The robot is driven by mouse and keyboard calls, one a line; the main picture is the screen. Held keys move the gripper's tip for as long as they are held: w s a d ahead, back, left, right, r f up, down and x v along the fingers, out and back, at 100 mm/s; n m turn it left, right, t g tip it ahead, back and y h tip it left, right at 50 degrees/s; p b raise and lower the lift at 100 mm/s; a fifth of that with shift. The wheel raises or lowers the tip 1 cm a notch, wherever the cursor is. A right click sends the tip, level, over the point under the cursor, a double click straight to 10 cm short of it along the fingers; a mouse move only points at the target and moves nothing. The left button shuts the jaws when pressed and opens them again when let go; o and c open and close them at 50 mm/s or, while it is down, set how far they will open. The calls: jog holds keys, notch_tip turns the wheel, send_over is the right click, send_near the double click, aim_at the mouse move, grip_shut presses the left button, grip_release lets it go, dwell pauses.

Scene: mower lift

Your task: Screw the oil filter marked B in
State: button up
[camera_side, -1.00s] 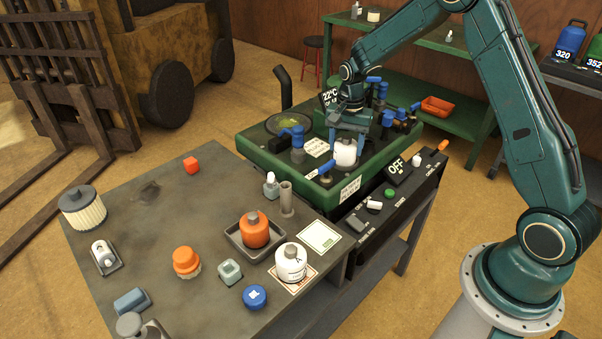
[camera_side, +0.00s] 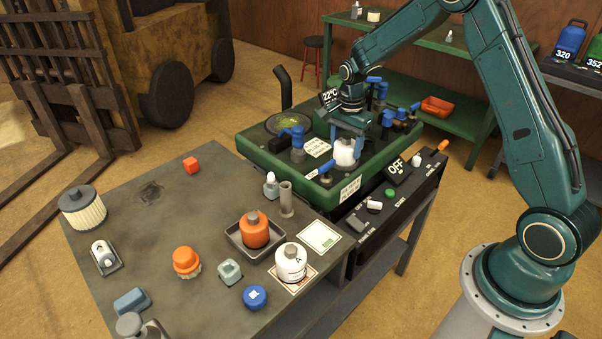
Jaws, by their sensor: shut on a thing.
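My gripper (camera_side: 348,128) points down over the green machine (camera_side: 250,150) and is shut on a white oil filter (camera_side: 344,153). The filter is upright at the machine's front part. Its marking is not readable here, and the gripper hides its top. I cannot tell whether its lower end touches the mount. Another white filter (camera_side: 291,262), marked A, stands on a small square card on the grey bench. An orange filter (camera_side: 254,230) stands in a dark tray (camera_side: 236,247).
Blue-handled valves (camera_side: 293,137) stand close to my gripper on the machine. A black control panel (camera_side: 385,195) reading OFF is in front. The bench's back left is mostly clear.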

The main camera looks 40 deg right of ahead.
jog(key=shift+m, duration=1.4)
jog(key=shift+m, duration=3.4)
jog(key=m, duration=0.5)
jog(key=shift+m, duration=0.4)
